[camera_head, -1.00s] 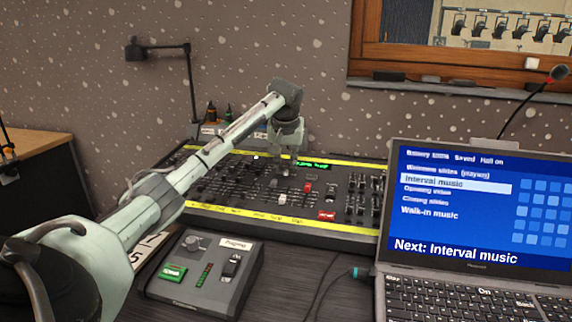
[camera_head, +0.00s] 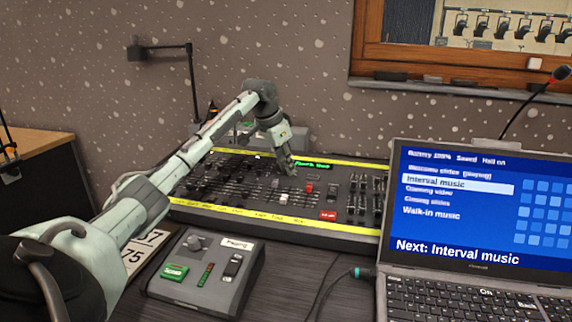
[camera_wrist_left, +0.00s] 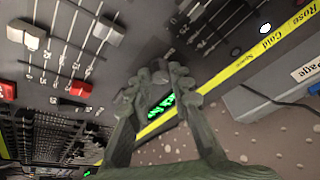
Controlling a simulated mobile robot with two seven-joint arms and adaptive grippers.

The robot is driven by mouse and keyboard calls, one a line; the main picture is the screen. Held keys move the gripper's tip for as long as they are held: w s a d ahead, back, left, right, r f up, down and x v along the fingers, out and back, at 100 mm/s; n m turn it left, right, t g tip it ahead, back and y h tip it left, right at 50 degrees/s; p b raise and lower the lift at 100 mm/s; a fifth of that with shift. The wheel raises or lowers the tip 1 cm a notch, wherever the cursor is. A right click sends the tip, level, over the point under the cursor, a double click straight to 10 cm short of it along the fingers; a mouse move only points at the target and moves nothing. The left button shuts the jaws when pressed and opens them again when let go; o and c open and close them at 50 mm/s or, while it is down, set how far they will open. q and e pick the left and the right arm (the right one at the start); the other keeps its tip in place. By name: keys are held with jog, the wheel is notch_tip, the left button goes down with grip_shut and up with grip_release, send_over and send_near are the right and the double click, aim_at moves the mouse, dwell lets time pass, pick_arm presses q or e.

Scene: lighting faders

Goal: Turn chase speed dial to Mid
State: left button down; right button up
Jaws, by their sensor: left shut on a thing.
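The lighting console (camera_head: 335,217) lies on the desk with yellow strips along its edges. My left gripper (camera_head: 289,173) reaches down onto its upper middle, just left of the small green-lit display (camera_head: 313,165). In the left wrist view the fingertips (camera_wrist_left: 160,74) are close together around a small grey knob (camera_wrist_left: 159,65), apparently the chase speed dial. The fingers hide most of it, and its pointer and markings cannot be read. The green display also shows between the fingers in the wrist view (camera_wrist_left: 161,105). My right gripper is not in view.
A small control box (camera_head: 205,285) sits nearer, front left. The laptop (camera_head: 480,215) stands at the right. A lamp (camera_head: 190,85) stands behind.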

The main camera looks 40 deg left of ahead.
pick_arm(q)
jog(key=shift+m, duration=0.5)
jog(key=c, duration=1.4)
grip_release()
jog(key=shift+o, duration=0.2)
jog(key=shift+r, duration=0.1)
jog(key=v, duration=1.2)
jog(key=shift+a, duration=0.2)
